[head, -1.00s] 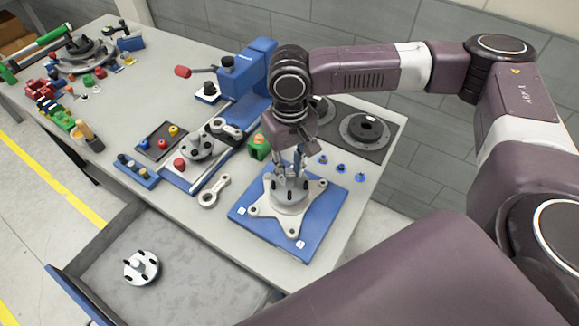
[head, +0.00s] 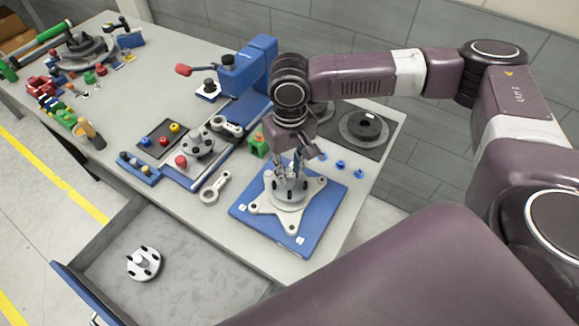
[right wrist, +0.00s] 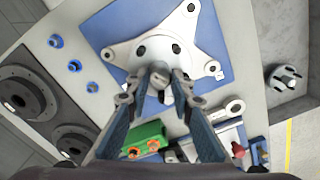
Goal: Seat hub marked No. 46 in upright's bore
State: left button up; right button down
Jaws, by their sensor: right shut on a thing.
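The upright (head: 263,207) is a grey plate with several arms, lying on a blue square base (head: 321,213) near the bench's front right corner. A grey round hub (head: 289,195) with black holes is at its middle, over or in the bore; I cannot tell how deep it sits. My right gripper (head: 291,174) points down and is shut on the hub's central boss. In the right wrist view the fingertips (right wrist: 160,81) close around the boss, with the hub face (right wrist: 157,44) against the upright's middle (right wrist: 203,68). I cannot read any number. My left gripper is out of view.
Another hub (head: 143,263) lies in the open drawer (head: 200,255). A similar one (head: 199,142) sits on a fixture farther left. A link (head: 215,187), a green block (head: 257,146), blue-rimmed pieces (head: 341,164) and a dark disc (head: 366,127) surround the base.

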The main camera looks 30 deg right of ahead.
jog(key=shift+f, duration=0.3)
dwell(0.5)
jog(key=shift+f+p, duration=0.15)
jog(key=shift+p, duration=0.45)
jog(key=c, duration=1.7)
grip_release()
jog(key=shift+o, duration=0.5)
jog(key=shift+a, duration=0.1)
jog(key=shift+f, duration=0.1)
notch_tip(320, 180, up, 5)
jog(key=p, duration=0.6)
jog(key=shift+f, duration=0.25)
